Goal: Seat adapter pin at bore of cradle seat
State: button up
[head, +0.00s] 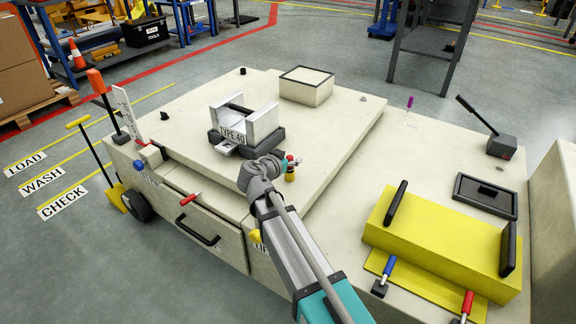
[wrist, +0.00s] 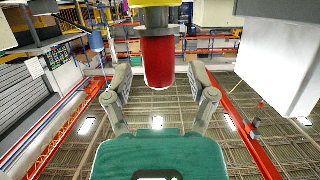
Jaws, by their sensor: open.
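The cradle (head: 263,126) is a pale, two-walled block on a dark base, marked TYPE 40, on the cream deck. A small grey fitting (head: 226,150) sticks out at its front left; I cannot make out the bore. A pin with a red top and yellow lower part (head: 291,177), seemingly the adapter pin, stands upright to the right of the cradle. My gripper (head: 287,162) is at the pin. In the wrist view, which looks upside down, the pin's red end (wrist: 158,62) lies between the spread fingers, with a gap on each side.
A square, pale box (head: 305,88) stands on the deck behind the cradle. A yellow block with black handles (head: 440,235) lies at the right, near a black tray (head: 486,193) and a lever box (head: 500,146). The deck right of the cradle is mostly clear.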

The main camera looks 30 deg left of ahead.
grip_shut()
dwell(0.3)
jog(key=shift+r, duration=0.25)
jog(key=shift+r+p, duration=0.75)
jog(key=shift+p, duration=0.25)
jog(key=s+d+r+p, duration=0.4)
jog(key=s+r+p, duration=0.7)
jog(key=s, duration=0.2)
jog(key=shift+s+d, duration=0.15)
jog(key=shift+s, duration=0.05)
